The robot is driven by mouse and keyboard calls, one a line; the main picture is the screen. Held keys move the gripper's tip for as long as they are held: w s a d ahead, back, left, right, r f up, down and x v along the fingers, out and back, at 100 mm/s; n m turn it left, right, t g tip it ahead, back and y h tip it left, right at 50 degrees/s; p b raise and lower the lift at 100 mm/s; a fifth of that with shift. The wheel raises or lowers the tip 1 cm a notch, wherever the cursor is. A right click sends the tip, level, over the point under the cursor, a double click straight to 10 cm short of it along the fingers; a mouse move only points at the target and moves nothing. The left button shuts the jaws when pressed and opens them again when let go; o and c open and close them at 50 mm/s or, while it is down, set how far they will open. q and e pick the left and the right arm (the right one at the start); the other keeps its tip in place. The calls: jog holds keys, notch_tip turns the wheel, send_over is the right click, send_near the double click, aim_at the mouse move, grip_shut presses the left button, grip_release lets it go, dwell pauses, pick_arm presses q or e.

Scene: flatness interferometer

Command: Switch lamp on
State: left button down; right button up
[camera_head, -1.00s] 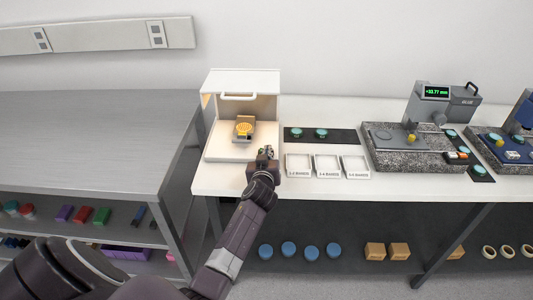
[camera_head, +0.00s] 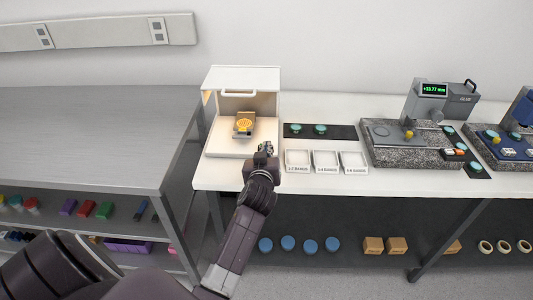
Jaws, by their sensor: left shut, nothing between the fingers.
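The lamp housing (camera_head: 241,76) is a white box with a handled front, standing at the left end of the white bench. Its inside glows warm. A small block with a round orange striped face (camera_head: 243,123) sits inside on the white base (camera_head: 225,146). My left gripper (camera_head: 266,148) is at the front right corner of that base, with its fingers shut and empty. The gripper and wrist hide that corner, so I cannot see a switch there or tell whether the fingers touch anything. My right gripper is not in view.
Three labelled white trays (camera_head: 326,161) lie right of my gripper. Behind them is a dark mat (camera_head: 319,131) with two teal discs. A granite gauge stand (camera_head: 415,148) with a green readout stands further right. A grey shelf unit (camera_head: 90,145) is on the left.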

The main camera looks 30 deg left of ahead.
pick_arm(q)
jog(key=shift+v, duration=1.5)
jog(key=shift+d+r, duration=0.1)
jog(key=shift+r, duration=0.05)
